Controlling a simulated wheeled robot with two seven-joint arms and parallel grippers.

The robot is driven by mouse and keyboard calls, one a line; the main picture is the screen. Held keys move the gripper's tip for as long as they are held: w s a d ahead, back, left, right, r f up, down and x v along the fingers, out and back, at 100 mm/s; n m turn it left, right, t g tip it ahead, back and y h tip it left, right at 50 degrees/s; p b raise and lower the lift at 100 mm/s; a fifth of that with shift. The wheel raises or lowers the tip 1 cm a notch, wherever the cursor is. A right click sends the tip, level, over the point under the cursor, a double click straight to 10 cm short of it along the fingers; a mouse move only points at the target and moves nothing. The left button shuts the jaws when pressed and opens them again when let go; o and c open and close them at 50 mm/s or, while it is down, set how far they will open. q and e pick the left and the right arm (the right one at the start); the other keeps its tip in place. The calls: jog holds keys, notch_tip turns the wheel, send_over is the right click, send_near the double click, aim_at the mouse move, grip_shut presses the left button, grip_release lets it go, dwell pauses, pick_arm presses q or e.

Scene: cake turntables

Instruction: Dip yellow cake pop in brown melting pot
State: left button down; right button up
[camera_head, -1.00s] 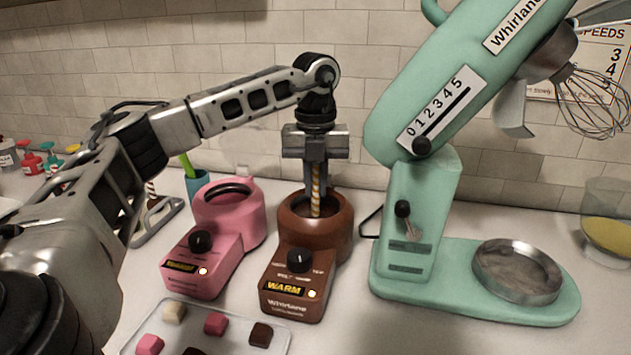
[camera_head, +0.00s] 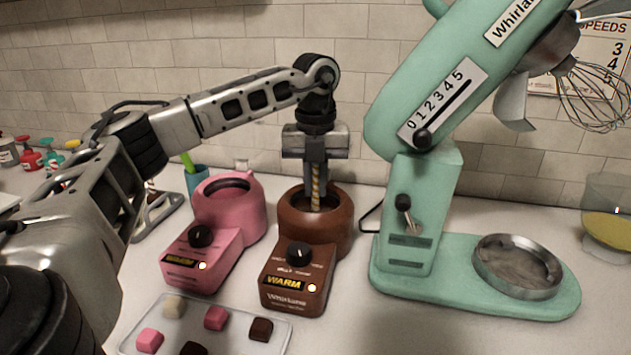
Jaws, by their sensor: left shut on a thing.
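My left gripper (camera_head: 316,160) is shut on a striped gold-and-white stick (camera_head: 316,185) and holds it upright, pointing down. The stick's lower end goes into the opening of the brown melting pot (camera_head: 335,225). The cake pop's head is not visible; the pot's rim hides whatever is at the stick's lower end. The brown pot stands on the counter with a black knob, a "WARM" label and a lit lamp on its front. My right gripper is not in view.
A pink melting pot (camera_head: 252,220) stands close on the left. A tray (camera_head: 128,345) with several pink, brown and cream cubes lies in front. A large mint-green stand mixer (camera_head: 435,200) stands close on the right. A teal cup (camera_head: 197,180) is behind the pink pot.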

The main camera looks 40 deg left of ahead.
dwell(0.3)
pick_arm(q)
jog(key=shift+r+p, duration=0.4)
jog(key=shift+r, duration=0.05)
jog(key=shift+r+p, duration=2.6)
jog(key=shift+r, duration=0.15)
